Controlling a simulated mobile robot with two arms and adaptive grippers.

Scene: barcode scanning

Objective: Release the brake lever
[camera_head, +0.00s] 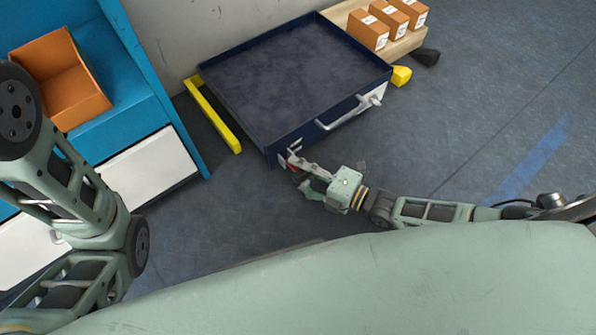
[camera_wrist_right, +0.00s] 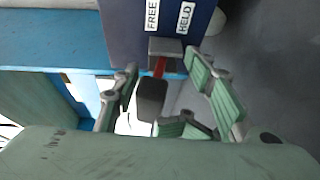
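The brake lever has a red shaft and a dark block-shaped knob (camera_wrist_right: 152,98) in the right wrist view. It comes out of a grey bracket on the dark blue cart (camera_wrist_right: 130,20), below the labels FREE (camera_wrist_right: 152,14) and HELD (camera_wrist_right: 186,17). I cannot tell for sure which label it is set to. My right gripper (camera_wrist_right: 163,72) is open, with its green fingers on both sides of the knob and apart from it. In the head view the right gripper (camera_head: 296,162) is at the near corner of the cart (camera_head: 300,75). My left gripper is out of view.
The cart has an empty dark tray top and a grey handle (camera_head: 350,113) on its right. Yellow bars (camera_head: 213,115) lie beside it. A pallet with several boxes (camera_head: 368,29) stands behind. A blue bench with an orange bin (camera_head: 60,78) is left. Floor at right is clear.

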